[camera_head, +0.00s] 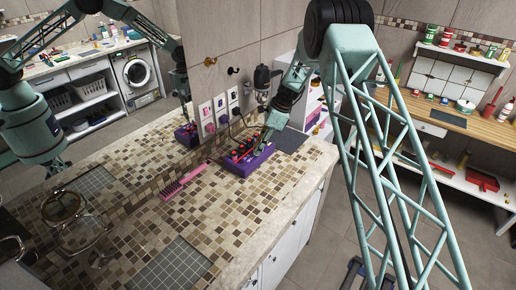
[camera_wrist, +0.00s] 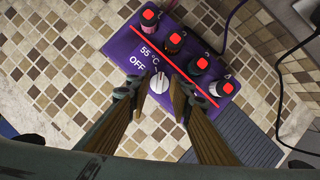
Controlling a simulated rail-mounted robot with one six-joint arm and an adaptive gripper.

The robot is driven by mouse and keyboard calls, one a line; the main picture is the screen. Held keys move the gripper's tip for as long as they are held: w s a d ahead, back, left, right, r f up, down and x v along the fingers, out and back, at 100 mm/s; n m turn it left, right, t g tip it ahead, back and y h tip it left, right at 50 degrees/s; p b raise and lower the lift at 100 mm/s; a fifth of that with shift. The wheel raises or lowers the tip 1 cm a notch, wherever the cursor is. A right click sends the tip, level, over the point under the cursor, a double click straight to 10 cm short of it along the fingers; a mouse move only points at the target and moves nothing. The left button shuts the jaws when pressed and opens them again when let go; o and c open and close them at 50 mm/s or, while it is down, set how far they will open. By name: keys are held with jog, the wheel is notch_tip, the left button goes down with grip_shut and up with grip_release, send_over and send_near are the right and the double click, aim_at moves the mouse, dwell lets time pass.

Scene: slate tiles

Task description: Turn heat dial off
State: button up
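The heat dial (camera_wrist: 158,84) is a small round pale knob on a purple unit (camera_wrist: 122,44), beside white "OFF" and "55°C" lettering. The exact direction its mark points is too small to tell. In the head view the purple unit (camera_head: 240,165) sits on the tiled counter against the wall, and the dial is hidden there by my arm. My gripper (camera_wrist: 158,90) is open, with one fingertip on each side of the dial. A gap seems to show on both sides, but contact cannot be ruled out. My gripper (camera_head: 264,143) also shows over the unit in the head view.
Several red-topped plugs or switches (camera_wrist: 174,37) and a red bar line the unit beside the dial. Cables (camera_wrist: 280,75) run off it. A pink comb (camera_head: 185,181) lies left of the unit, and a dark mat (camera_head: 290,140) lies right.

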jog(key=shift+a+f, duration=0.1)
jog(key=shift+f, duration=0.15)
jog(key=shift+c, duration=0.9)
grip_shut()
jog(key=shift+n, duration=0.3)
jog(key=n+g, duration=0.1)
jog(key=n, duration=0.1)
jog(key=n+g+b, duration=0.1)
jog(key=n, duration=0.2)
jog(key=shift+w+a+h, duration=0.1)
jog(key=shift+w+h, duration=0.1)
jog(key=shift+h, duration=0.2)
jog(key=n+g+h+b, duration=0.1)
jog(key=n, duration=0.4)
jog(key=shift+n+g, duration=0.3)
jog(key=shift+g, duration=0.1)
